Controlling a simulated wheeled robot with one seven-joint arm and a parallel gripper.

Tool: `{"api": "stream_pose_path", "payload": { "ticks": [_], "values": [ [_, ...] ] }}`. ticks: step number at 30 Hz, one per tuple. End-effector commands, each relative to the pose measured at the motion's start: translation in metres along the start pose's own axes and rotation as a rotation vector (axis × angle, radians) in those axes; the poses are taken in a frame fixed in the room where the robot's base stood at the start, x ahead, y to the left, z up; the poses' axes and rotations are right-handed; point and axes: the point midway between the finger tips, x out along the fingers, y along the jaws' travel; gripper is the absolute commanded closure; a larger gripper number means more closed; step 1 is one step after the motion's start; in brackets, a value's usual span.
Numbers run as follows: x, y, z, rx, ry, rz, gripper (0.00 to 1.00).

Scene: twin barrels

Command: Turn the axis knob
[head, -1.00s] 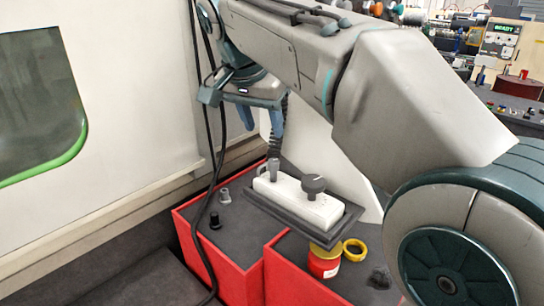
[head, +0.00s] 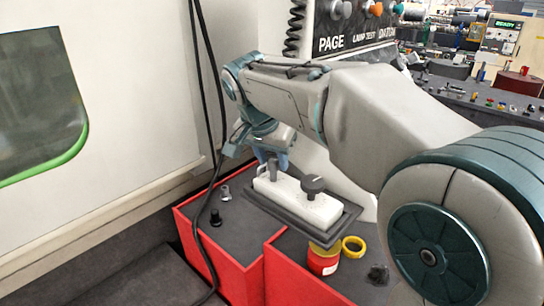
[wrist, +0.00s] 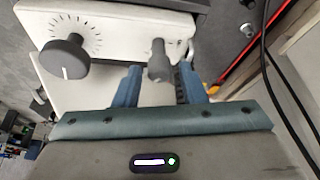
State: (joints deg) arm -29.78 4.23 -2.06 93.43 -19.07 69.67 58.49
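A white control box (head: 318,209) on a dark tray carries two knobs. A slim grey knob (head: 272,168) stands at its far left end; a larger dark round knob (head: 313,185) stands closer to the middle. No label tells which is the axis knob. In the wrist view the slim knob (wrist: 159,62) shows between the fingertips of my gripper (wrist: 159,68), with gaps on both sides. The round knob (wrist: 65,56), with a white pointer line and a tick scale, is to the left.
Red-sided bins with dark tops (head: 230,245) stand below the box. A red and yellow button (head: 323,260) and a yellow ring (head: 353,247) sit in front of it. Black cables (head: 207,190) hang left of my arm. A panel with labelled knobs (head: 350,25) is behind.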

Motion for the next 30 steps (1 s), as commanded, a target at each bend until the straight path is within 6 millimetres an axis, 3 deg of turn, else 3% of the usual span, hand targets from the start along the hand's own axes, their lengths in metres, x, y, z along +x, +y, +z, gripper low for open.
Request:
{"api": "stream_pose_path", "payload": {
  "ticks": [1,3,4,17,30],
  "values": [
    [0.0,0.0,0.0,0.0,0.0,0.0,0.77],
    [-0.0001,-0.0001,0.0,0.0,0.0,0.0,0.97],
    [-0.0001,-0.0001,0.0,0.0,0.0,0.0,1.0],
    [0.0011,0.0012,-0.0001,-0.065,0.001,-0.027,1.0],
    [0.0012,0.0038,-0.001,-0.393,0.002,-0.165,1.0]
  ]
}}
